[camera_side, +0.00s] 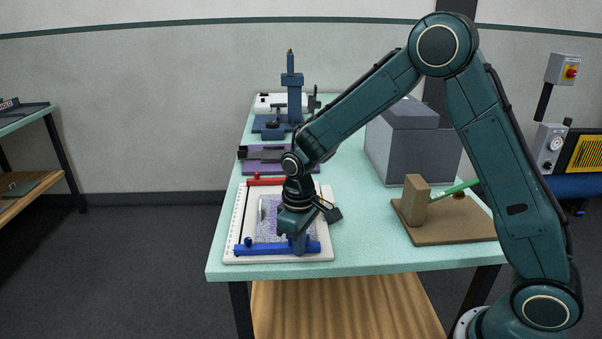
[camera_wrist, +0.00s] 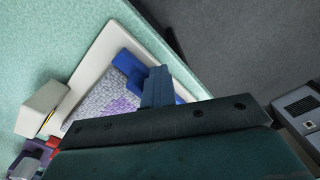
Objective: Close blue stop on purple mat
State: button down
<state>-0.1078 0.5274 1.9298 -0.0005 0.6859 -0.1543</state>
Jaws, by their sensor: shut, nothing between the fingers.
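The blue stop (camera_side: 270,249) is a bar with a round knob at its left end, lying across the near end of a white board (camera_side: 318,258). In the wrist view, the blue stop (camera_wrist: 127,61) is partly hidden behind my fingers. A grey and purple patterned mat (camera_side: 268,226) lies on the board, just beyond the blue bar. My gripper (camera_side: 299,248) points down, shut and empty, with its tips at the right part of the blue bar. I cannot tell whether they touch it. My gripper (camera_wrist: 157,87) also shows in the wrist view.
A red bar (camera_side: 265,181) crosses the board's far end. A brown stand (camera_side: 417,234) with a green-handled tool and a grey box (camera_side: 400,148) are right. The table's front edge is close.

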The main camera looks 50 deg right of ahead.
jog(key=shift+w+d, duration=2.65)
jog(key=shift+w, duration=0.05)
dwell(3.6)
jog(key=shift+s+a, duration=0.45)
jog(key=shift+a, duration=0.05)
dwell(0.8)
jog(key=shift+r, duration=0.1)
